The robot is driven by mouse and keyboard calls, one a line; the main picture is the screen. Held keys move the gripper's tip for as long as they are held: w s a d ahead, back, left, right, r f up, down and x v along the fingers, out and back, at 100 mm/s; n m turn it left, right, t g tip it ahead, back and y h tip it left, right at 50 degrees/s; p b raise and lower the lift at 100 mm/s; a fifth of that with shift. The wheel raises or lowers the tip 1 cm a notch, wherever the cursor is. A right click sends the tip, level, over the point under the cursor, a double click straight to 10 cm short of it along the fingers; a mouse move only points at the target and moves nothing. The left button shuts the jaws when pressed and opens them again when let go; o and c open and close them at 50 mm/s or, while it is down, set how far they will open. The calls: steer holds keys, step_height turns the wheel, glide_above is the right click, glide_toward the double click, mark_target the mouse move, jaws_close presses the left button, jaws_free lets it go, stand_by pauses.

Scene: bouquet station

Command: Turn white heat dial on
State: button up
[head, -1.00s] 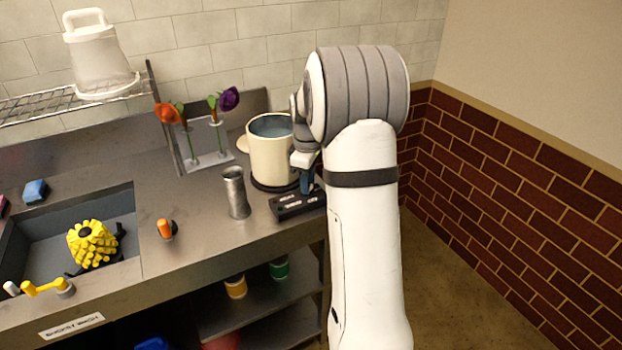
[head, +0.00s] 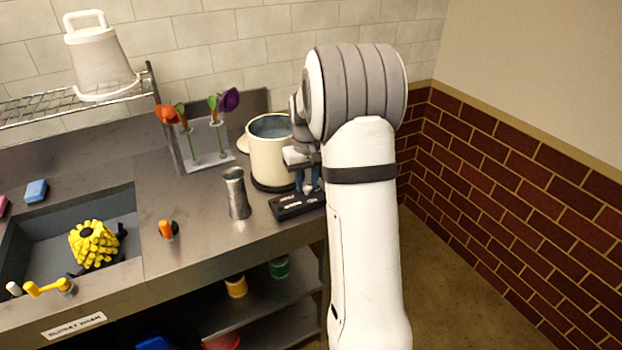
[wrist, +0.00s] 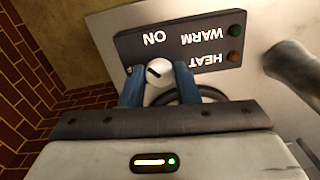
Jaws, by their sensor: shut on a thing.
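The white heat dial (wrist: 159,73) sits on a dark control panel (wrist: 190,40) in the wrist view. The panel carries the words ON, WARM and HEAT, and a dark mark on the dial points diagonally. My gripper (wrist: 158,78) is shut on the dial, with one blue finger on each side of it. In the head view the panel (head: 290,207) lies at the counter's right front, below the cream pot (head: 268,158), and my gripper (head: 308,181) is over it. The dial is hard to make out there.
A metal cylinder (head: 236,192) stands left of the panel. A clear stand (head: 205,146) with an orange and a purple flower is behind it. The sink (head: 50,235) with a yellow brush-like object (head: 93,243) is at the left. A brick wall (head: 520,190) borders the right.

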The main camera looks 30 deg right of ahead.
mark_target(307, 184)
steer(key=m, duration=0.3)
steer(key=shift+w+r+m, duration=0.2)
steer(key=shift+m, duration=2)
steer(key=o, duration=1)
steer(key=shift+f, duration=0.2)
steer(key=shift+c, duration=0.2)
step_height(307, 184, up, 8)
steer(key=shift+s+f, duration=0.1)
